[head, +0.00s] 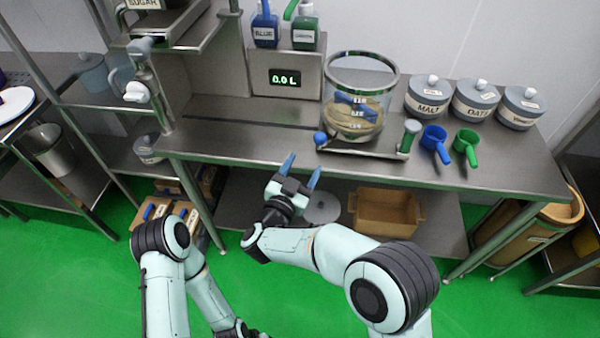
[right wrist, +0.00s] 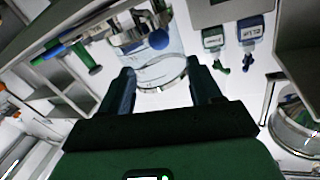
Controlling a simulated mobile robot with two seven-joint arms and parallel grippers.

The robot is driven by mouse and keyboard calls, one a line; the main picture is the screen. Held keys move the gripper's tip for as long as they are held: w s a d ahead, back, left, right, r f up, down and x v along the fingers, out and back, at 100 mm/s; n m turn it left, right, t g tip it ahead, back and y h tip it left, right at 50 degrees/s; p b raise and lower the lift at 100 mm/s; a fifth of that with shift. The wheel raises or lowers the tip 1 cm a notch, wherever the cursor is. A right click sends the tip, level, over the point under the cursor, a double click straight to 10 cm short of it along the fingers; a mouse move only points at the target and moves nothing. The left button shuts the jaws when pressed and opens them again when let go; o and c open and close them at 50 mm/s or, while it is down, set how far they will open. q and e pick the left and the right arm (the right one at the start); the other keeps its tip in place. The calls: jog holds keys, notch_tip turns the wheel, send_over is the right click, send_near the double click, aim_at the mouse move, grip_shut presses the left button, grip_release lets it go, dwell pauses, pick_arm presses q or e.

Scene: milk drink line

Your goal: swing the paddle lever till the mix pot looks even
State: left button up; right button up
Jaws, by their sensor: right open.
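The mix pot (head: 360,72) is a clear round vessel with a metal rim, standing on the steel bench. Its contents look tan in layers, with a blue piece inside. My right gripper (head: 300,171) is open and empty, below and left of the blue knob in the head view. The right wrist view shows the blue knob (right wrist: 158,39) beyond the open fingers. My left gripper is out of view.
A blue scoop (head: 434,138) and a green scoop (head: 465,143) lie right of the pot, before several labelled lidded jars (head: 428,94). A display box (head: 282,80) with blue and green bottles stands behind. A wooden crate (head: 386,213) sits on the lower shelf.

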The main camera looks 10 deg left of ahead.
jog(key=shift+s+a, duration=0.15)
jog(key=shift+s, duration=0.55)
